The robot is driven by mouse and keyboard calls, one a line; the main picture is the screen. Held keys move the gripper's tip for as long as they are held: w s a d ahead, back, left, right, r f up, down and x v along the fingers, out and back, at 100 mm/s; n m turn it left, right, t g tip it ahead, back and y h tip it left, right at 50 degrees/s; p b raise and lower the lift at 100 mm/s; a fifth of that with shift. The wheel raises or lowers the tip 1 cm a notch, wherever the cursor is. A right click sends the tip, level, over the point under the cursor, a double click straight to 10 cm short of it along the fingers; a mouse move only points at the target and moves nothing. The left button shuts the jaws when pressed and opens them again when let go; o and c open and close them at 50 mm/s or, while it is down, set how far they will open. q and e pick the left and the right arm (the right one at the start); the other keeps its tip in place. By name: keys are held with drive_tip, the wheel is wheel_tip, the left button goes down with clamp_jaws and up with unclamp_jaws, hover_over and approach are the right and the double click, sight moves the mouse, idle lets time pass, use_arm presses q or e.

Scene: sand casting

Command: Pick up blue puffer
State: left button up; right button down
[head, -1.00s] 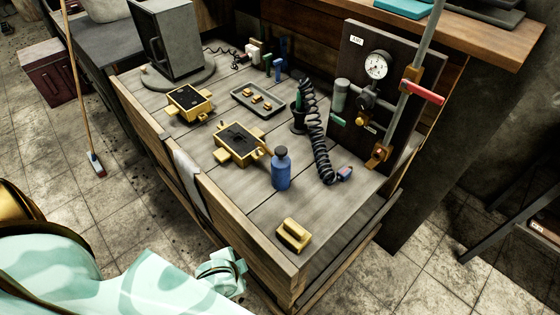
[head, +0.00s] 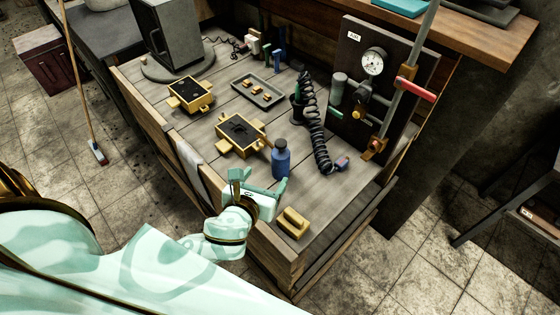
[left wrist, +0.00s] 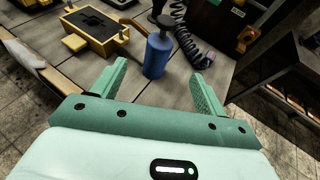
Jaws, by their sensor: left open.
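The blue puffer (head: 281,162) is a blue bottle with a dark cap, standing upright on the wooden bench. In the left wrist view the puffer (left wrist: 157,52) stands beyond the fingertips, between the lines of the two fingers and closer to the left one. My left gripper (head: 262,180) is open and empty over the bench's front edge, just short of the puffer. Its two green fingers also show in the left wrist view (left wrist: 163,75), apart from the puffer. My right gripper is not in view.
A yellow-framed mould box (head: 240,135) sits just left of the puffer, and a yellow block (head: 293,222) lies to its front right. A coiled black hose (head: 317,130) and a gauge panel (head: 378,85) stand behind. A grey tray (head: 258,91) lies farther back.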

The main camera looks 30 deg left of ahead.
sight(278, 159)
use_arm(q)
drive_tip(key=b+x, duration=0.1)
drive_tip(key=x, duration=0.9)
drive_tip(key=shift+w, duration=0.1)
drive_tip(key=x, duration=0.2)
drive_tip(key=b+x, duration=0.1)
drive_tip(key=x, duration=0.2)
drive_tip(key=shift+w+f, duration=0.15)
drive_tip(key=shift+f, duration=0.35)
drive_tip(key=shift+r, duration=0.1)
drive_tip(key=c, duration=1.3)
drive_tip(key=shift+c, duration=0.2)
